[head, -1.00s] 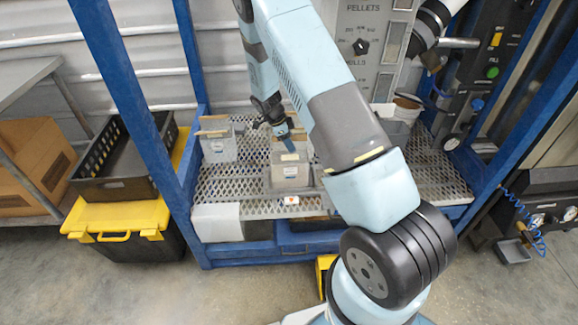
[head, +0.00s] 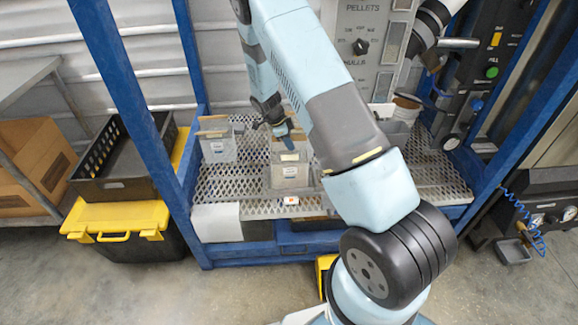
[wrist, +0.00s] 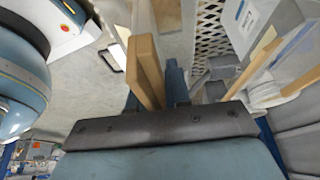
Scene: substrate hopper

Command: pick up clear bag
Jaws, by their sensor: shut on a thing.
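A clear bag (head: 290,172) with a tan top strip and a small label stands upright on the mesh shelf in the head view. My gripper (head: 284,133) reaches down to its top from behind. In the wrist view my gripper (wrist: 176,84) is shut, with a tan strip (wrist: 147,72) at its fingers; the exact contact is partly hidden. A second clear bag (head: 218,148) with a tan top stands to the left on the same shelf. I cannot tell whether the held bag touches the shelf.
The perforated shelf (head: 250,208) sits inside a blue frame (head: 125,95). My arm hides part of its right side. A black crate (head: 115,165) on a yellow-lidded bin (head: 118,215) stands left of the frame.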

